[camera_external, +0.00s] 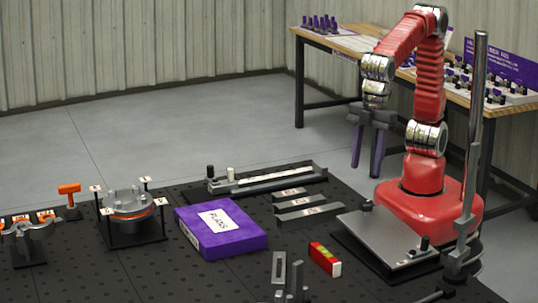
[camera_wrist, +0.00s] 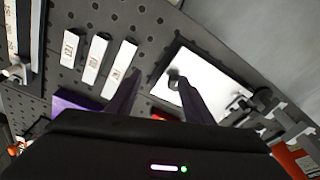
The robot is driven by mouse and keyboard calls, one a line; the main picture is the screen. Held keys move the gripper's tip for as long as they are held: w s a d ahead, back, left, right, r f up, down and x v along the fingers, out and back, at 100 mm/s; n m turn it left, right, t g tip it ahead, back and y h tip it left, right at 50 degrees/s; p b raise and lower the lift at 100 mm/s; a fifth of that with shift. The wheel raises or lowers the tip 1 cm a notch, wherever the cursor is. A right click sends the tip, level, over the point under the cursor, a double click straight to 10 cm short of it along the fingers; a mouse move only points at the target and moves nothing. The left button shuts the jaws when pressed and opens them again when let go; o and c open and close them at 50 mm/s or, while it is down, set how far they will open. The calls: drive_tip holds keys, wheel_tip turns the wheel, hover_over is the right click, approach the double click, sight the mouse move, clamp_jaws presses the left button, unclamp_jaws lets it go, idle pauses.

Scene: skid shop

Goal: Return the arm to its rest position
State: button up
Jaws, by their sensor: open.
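My red arm stands at the right in the external view, folded up and over, with its wrist pointing down. My gripper (camera_external: 367,150) hangs below the wrist with its two dark purple fingers apart and nothing between them. It is above the board, left of my red base. In the wrist view, my gripper (camera_wrist: 157,85) shows two spread fingers, with the perforated board and a bright metal plate (camera_wrist: 205,80) beyond them. The fingertips touch nothing that I can see.
The dark perforated board (camera_external: 165,270) carries a purple box (camera_external: 220,228), grey bars (camera_external: 305,208), a long rail fixture (camera_external: 265,180), a red block (camera_external: 325,258) and a round clamp fixture (camera_external: 130,205). A chrome post (camera_external: 475,130) stands near my base. A workbench (camera_external: 345,40) is behind.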

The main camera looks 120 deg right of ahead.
drive_tip(key=s+d+m+t, duration=0.2)
drive_tip(key=s+d, duration=0.4)
drive_tip(key=d, duration=0.5)
drive_tip(key=s+d+m+t, duration=0.2)
drive_tip(key=s+d, duration=0.4)
drive_tip(key=d, duration=0.5)
drive_tip(key=shift+d+f+m+h, duration=0.15)
drive_tip(key=shift+f+m+h, duration=0.15)
drive_tip(key=shift+f, duration=0.05)
drive_tip(key=shift+c, duration=0.6)
